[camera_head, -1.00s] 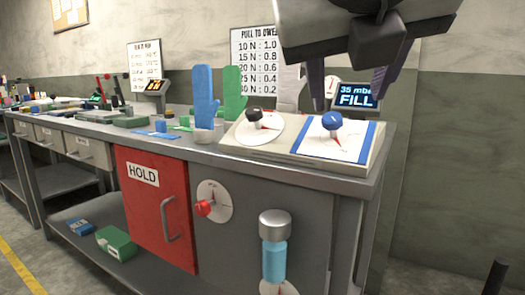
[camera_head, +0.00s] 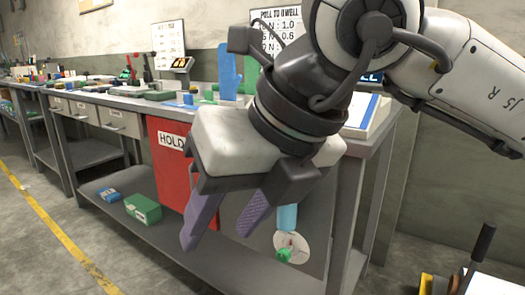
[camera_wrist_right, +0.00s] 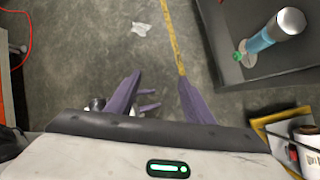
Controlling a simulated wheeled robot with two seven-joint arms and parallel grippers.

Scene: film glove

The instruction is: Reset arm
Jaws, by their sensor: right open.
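My right gripper (camera_head: 217,232) hangs in front of the bench, its two purple fingers apart with nothing between them. In the right wrist view the fingers (camera_wrist_right: 158,98) point out over bare floor. My right arm (camera_head: 450,75) comes in from the upper right and hides much of the bench's right end. The blue glove form (camera_head: 228,76) and the green glove form (camera_head: 250,74) stand upright on the bench top, partly hidden by my arm.
A green box (camera_head: 143,208) lies on the lower shelf. Floor at left is open.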

